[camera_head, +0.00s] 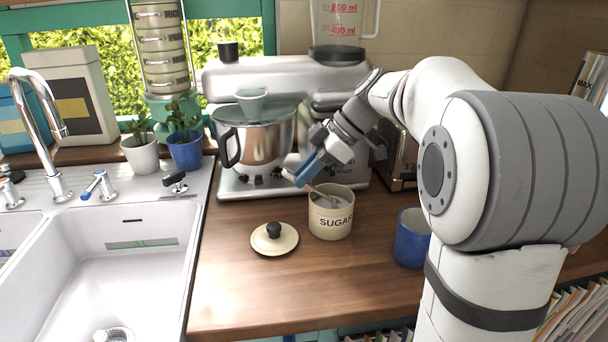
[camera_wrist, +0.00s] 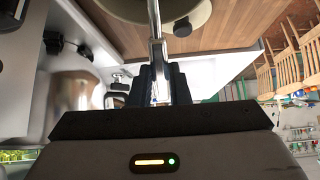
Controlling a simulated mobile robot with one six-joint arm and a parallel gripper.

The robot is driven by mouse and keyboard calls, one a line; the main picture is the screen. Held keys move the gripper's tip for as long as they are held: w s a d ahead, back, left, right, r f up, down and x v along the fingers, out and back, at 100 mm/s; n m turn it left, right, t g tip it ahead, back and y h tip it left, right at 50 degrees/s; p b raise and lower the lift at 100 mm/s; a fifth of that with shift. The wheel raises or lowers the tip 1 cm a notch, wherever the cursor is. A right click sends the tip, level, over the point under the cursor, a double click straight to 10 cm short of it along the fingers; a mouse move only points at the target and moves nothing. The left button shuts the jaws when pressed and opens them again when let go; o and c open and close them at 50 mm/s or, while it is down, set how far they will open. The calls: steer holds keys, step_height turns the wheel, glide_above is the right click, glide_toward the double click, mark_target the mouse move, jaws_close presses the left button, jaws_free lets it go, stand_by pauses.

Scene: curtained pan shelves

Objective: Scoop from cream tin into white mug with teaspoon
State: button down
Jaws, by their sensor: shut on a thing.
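The cream tin (camera_head: 331,226), lettered SUGAR, stands open and upright on the wooden counter, with pale contents showing inside. My gripper (camera_head: 301,177) is just above and left of its mouth, shut on the teaspoon (camera_head: 318,191). The teaspoon slants down to the right into the tin's mouth; its bowl is not clear. In the wrist view the teaspoon (camera_wrist: 155,22) runs up from between my gripper's fingers (camera_wrist: 161,82) and leaves the top edge. A blue mug (camera_head: 410,240) stands right of the tin, partly behind my arm. I see no white mug.
The cream lid (camera_head: 272,240) with a dark knob lies left of the tin; it also shows in the wrist view (camera_wrist: 200,14). A stand mixer (camera_head: 285,78) stands close behind, and a toaster (camera_head: 397,158) is at the right. The sink (camera_head: 105,250) is left. The front counter is clear.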

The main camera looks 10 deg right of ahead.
steer(key=r+p, duration=0.1)
steer(key=r, duration=0.2)
steer(key=r+p, duration=0.2)
steer(key=r, duration=0.1)
steer(key=shift+a+r, duration=0.2)
steer(key=shift+r, duration=0.15)
steer(key=a+h, duration=0.1)
steer(key=a+f+h+p, duration=0.1)
steer(key=a+h, duration=0.1)
steer(key=shift+f+p, duration=0.15)
steer(key=shift+p, duration=0.15)
steer(key=h+p, duration=0.1)
steer(key=a+f+h, duration=0.1)
steer(key=h, duration=0.1)
steer(key=shift+w+a+p, duration=0.15)
steer(key=shift+a+p, duration=0.15)
steer(key=shift+p, duration=0.05)
steer(key=shift+f, duration=0.15)
steer(key=shift+g, duration=0.3)
